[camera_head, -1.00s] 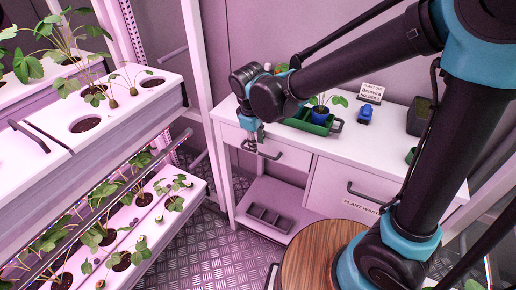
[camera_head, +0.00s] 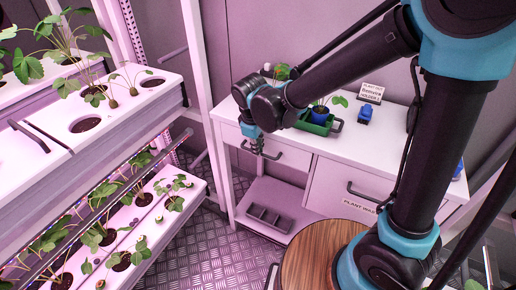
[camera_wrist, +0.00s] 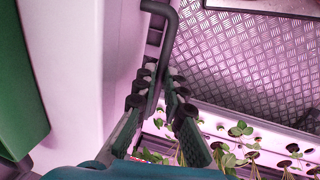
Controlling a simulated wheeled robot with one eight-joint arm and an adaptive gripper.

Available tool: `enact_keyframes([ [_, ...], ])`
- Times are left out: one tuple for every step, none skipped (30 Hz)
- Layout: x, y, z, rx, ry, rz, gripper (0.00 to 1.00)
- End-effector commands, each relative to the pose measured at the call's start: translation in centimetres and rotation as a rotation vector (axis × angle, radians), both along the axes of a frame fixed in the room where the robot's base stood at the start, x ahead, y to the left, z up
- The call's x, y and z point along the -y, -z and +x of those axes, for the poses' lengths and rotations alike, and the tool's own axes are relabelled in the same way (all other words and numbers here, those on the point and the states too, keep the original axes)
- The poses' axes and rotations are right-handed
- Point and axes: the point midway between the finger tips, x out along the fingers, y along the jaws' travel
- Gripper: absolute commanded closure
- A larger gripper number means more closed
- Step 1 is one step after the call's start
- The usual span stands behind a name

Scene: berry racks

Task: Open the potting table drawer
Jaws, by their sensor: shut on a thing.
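The potting table (camera_head: 240,120) is white and stands at the back wall. Its drawer (camera_head: 293,158) is at the upper left of the front, under the table top, and looks flush or nearly so. The dark drawer handle (camera_head: 275,156) is a bent bar on that front. My gripper (camera_head: 257,149) is at the left part of the handle. In the wrist view my gripper (camera_wrist: 158,92) has its two padded fingers on either side of the handle (camera_wrist: 172,38), shut on it. The exact contact is partly hidden by the fingers.
On the table top are a green tray with a blue pot (camera_head: 320,115), a sign (camera_head: 371,92) and a blue item (camera_head: 365,112). A plant waste door (camera_head: 335,187) is to the right. Plant racks (camera_head: 120,110) stand at the left. Bare metal floor (camera_head: 200,245) lies between.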

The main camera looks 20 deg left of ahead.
Motion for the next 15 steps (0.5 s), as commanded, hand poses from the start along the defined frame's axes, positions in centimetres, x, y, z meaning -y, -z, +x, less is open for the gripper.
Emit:
enact_keyframes([
  [0.0,0.0,0.0,0.000,0.000,0.000,1.00],
  [0.0,0.0,0.0,0.000,0.000,0.000,1.00],
  [0.0,0.0,0.0,0.000,0.000,0.000,1.00],
  [0.0,0.0,0.0,0.000,0.000,0.000,1.00],
  [0.0,0.0,0.0,0.000,0.000,0.000,1.00],
  [0.0,0.0,0.0,0.000,0.000,0.000,1.00],
  [0.0,0.0,0.0,0.000,0.000,0.000,1.00],
  [0.0,0.0,0.0,0.000,0.000,0.000,1.00],
  [0.0,0.0,0.0,0.000,0.000,0.000,1.00],
  [0.0,0.0,-0.1,0.000,-0.001,0.000,1.00],
  [-0.1,0.0,-0.2,0.000,-0.001,0.000,1.00],
  [-0.1,0.0,-0.4,0.000,-0.001,0.000,1.00],
  [-0.1,0.0,-0.6,0.000,-0.001,0.000,1.00],
  [-0.2,0.0,-0.8,0.000,-0.001,0.000,1.00],
  [-0.3,0.0,-1.3,0.000,-0.002,0.001,1.00],
])
